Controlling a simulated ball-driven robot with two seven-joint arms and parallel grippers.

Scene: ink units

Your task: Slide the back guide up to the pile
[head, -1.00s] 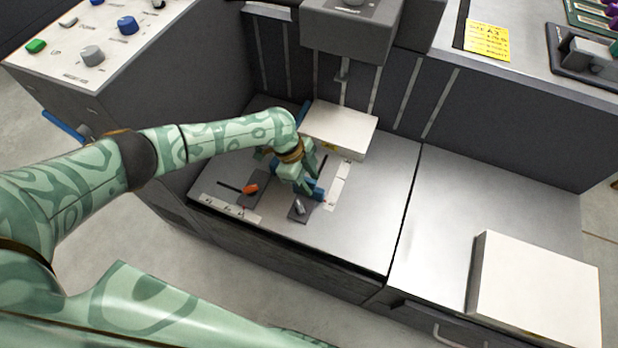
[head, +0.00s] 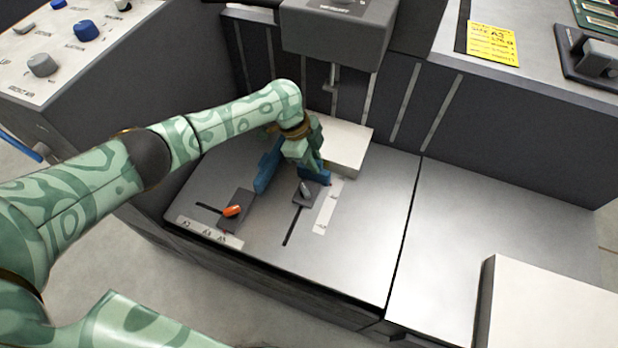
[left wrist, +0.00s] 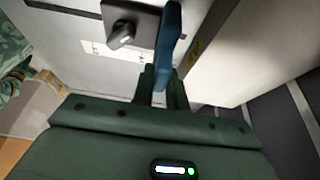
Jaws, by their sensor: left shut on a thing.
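The back guide (head: 317,173) is a blue upright plate on a dark base with a grey lever (head: 305,187). My left gripper (head: 312,166) is shut on the guide's plate. In the left wrist view, the blue plate (left wrist: 171,40) stands between the fingers (left wrist: 162,85), with the grey lever (left wrist: 122,34) to its left. The pile (head: 345,147) is a white block of sheets just behind the guide. It shows right of the plate in the left wrist view (left wrist: 240,60). I cannot tell whether guide and pile touch. My right gripper is out of view.
Another blue guide (head: 268,167) with an orange lever (head: 233,211) stands left of the pile. A bare slot (head: 292,226) runs in the metal table (head: 345,258) in front of the back guide. A grey machine head (head: 335,35) hangs above. A second white stack (head: 555,305) lies at right.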

